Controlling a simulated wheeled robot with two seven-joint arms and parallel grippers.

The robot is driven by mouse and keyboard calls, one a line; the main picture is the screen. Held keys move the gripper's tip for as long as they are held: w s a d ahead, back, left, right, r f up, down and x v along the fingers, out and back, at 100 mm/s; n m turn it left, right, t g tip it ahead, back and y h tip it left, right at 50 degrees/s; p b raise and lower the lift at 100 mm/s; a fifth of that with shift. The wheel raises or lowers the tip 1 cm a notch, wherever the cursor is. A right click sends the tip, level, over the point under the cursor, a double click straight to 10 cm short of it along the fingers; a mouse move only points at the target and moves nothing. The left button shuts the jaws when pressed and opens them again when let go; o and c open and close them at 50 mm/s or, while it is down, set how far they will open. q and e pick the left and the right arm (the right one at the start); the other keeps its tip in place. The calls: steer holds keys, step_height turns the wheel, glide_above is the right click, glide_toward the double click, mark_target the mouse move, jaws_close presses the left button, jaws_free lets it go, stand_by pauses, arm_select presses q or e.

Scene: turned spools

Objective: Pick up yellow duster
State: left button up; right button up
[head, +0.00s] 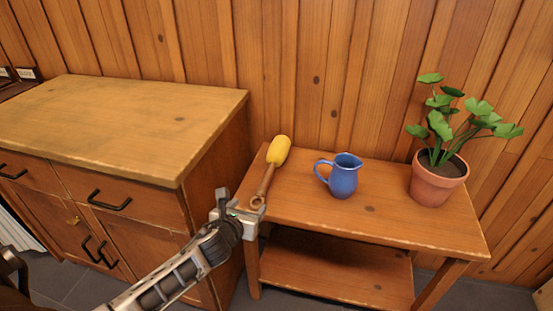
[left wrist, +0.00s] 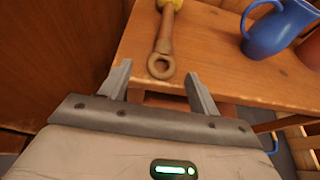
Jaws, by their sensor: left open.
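The yellow duster (head: 278,151) lies on the left part of a small wooden table, its yellow head toward the wall. Its brown wooden handle ends in a ring that points to the table's front left corner. My left gripper (head: 240,207) is at that corner, close to the ring. In the left wrist view the open fingers (left wrist: 158,85) point at the duster's ring and handle (left wrist: 162,62), with the ring just ahead and between them. Nothing is visible in the jaws. Most of the yellow head is cut off in that view. My right gripper is not in view.
A blue jug (head: 343,176) stands right of the duster on the table (head: 385,222), also visible in the left wrist view (left wrist: 275,28). A potted plant (head: 436,186) stands at the right end. A taller wooden cabinet (head: 130,115) stands close on the left. Wood panelling is behind.

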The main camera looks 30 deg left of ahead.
mark_target(258, 198)
arm_select(q)
steer(key=x, duration=0.2)
steer(key=b+x, duration=0.1)
steer(key=x, duration=0.2)
steer(key=shift+w+d+f+b, duration=0.2)
steer(key=shift+w+b, duration=0.1)
steer(key=c, duration=1.1)
